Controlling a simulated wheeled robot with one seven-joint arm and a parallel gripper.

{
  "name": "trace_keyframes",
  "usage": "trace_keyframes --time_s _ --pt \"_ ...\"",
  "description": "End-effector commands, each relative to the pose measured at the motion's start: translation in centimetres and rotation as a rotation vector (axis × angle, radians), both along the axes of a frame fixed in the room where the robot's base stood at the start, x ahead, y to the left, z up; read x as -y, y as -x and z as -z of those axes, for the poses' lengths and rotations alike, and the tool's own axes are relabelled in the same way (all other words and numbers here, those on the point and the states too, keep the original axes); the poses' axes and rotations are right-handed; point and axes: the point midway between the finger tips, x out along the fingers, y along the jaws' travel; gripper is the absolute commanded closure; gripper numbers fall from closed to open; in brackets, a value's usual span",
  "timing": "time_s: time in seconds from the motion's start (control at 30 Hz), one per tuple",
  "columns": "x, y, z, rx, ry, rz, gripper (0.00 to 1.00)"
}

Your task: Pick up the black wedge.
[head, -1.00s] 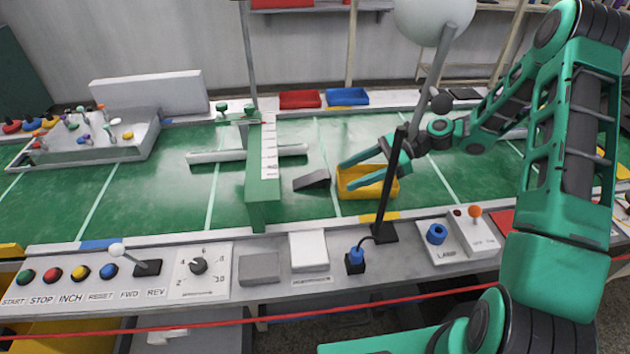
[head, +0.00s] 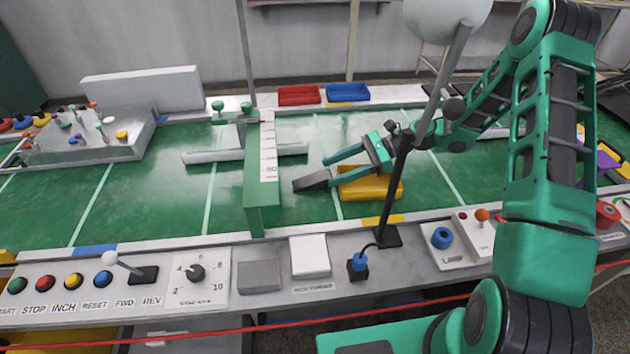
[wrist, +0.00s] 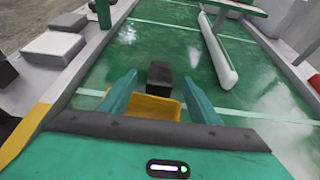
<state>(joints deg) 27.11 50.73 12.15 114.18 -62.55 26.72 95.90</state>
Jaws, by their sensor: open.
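The black wedge (head: 312,181) lies on the green table surface, between the green upright gate and the yellow tray. In the wrist view the black wedge (wrist: 159,77) shows ahead of my gripper, roughly centred between its fingers. My gripper (head: 327,172) is open and empty, with its green fingers pointing left toward the wedge in the head view. The wrist view shows the two fingers (wrist: 162,88) spread apart on either side of it. Whether the fingertips touch the wedge, I cannot tell.
A yellow tray (head: 385,188) sits under my gripper. The green gate (head: 262,190) stands left of the wedge. A black lamp post (head: 393,195) rises in front of my arm. Red (head: 299,95) and blue (head: 347,92) trays sit at the back. A red hose (head: 240,334) runs along the front.

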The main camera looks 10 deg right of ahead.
Motion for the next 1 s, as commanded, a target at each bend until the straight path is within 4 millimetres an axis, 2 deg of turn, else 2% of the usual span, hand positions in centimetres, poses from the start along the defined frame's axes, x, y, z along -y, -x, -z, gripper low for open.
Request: trace_keyframes --time_s 0.1,0.37,0.63,0.97,1.0 --pt "-1.4 0.1 0.6 -0.001 0.001 -0.002 0.43" --pt "-3.1 0.0 1.3 -0.001 0.0 -0.002 0.43" --pt "-6.5 0.0 2.6 0.0 0.0 -0.003 0.43" --pt "-7.1 0.0 2.9 0.001 0.001 -0.001 0.43" --pt "-7.1 0.0 2.9 0.001 0.001 -0.001 0.5"
